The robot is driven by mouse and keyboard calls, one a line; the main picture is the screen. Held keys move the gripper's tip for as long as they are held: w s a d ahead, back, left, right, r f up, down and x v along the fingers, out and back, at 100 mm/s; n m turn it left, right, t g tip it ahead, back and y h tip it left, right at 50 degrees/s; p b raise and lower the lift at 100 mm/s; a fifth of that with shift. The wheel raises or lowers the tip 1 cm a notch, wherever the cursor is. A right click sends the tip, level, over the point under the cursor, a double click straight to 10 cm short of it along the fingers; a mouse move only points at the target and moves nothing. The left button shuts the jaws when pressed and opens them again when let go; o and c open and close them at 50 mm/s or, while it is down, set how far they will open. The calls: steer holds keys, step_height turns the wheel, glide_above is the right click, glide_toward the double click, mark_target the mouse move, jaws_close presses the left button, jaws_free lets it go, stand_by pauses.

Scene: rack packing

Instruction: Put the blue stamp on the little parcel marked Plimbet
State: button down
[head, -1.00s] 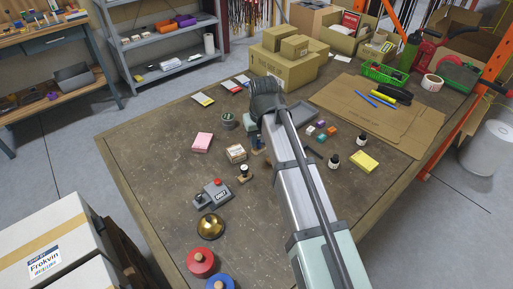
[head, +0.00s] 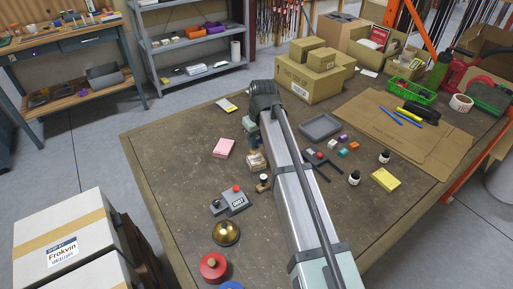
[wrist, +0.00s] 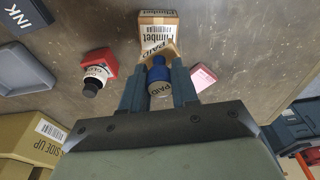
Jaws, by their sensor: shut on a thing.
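My gripper (wrist: 158,78) is shut on the blue stamp (wrist: 159,74), one finger on each side of its blue handle. The stamp's tan base, lettered PAID, points away from me towards the little parcel marked Plimbet (wrist: 157,19). The base overlaps the parcel's near part in the wrist view; I cannot tell whether they touch. In the head view, my gripper (head: 252,131) and the stamp (head: 254,143) are just above the parcel (head: 257,162), which my arm partly hides.
A pink block (head: 223,147) lies left of the parcel. Another stamp (head: 263,183) and a grey device (head: 233,202) stand nearer. A grey tray (head: 320,127) and small coloured cubes lie right of my arm; large cartons (head: 308,80) stand behind.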

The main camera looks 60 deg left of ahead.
mark_target(257, 145)
steer(key=shift+f, duration=1.9)
steer(key=shift+f, duration=0.1)
steer(key=c, duration=0.8)
jaws_free()
steer(key=shift+c, duration=0.2)
step_height(257, 145, up, 12)
steer(key=d, duration=0.2)
